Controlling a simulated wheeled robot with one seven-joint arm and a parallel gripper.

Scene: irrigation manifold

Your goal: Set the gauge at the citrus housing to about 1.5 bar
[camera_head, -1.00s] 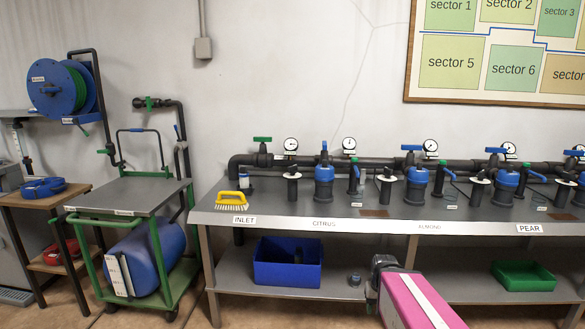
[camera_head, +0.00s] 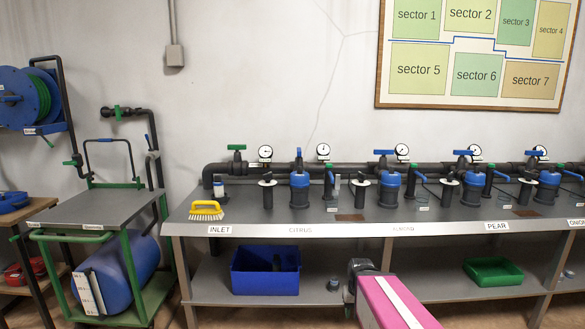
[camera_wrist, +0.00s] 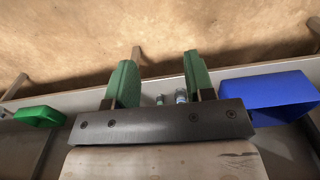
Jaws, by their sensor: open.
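The citrus housing (camera_head: 300,190) is a dark filter body with a blue top, standing on the bench behind the faint CITRUS label (camera_head: 300,229). A blue valve handle (camera_head: 299,156) stands above it, turned end-on, unlike the crosswise handles on other housings. A round white gauge (camera_head: 323,151) is on the pipe just right of it; its needle is too small to read. My gripper (camera_wrist: 157,78) shows in the wrist view with two green fingers apart and nothing between them. In the head view its fingers are hidden; my pink arm is low in front of the bench.
The inlet gauge (camera_head: 265,152) and green valve (camera_head: 236,149) are further left. A yellow brush (camera_head: 206,210) lies at the bench's left end. A blue bin (camera_head: 241,270) and green bin (camera_head: 493,271) sit on the lower shelf. A trolley (camera_head: 92,207) stands left of the bench.

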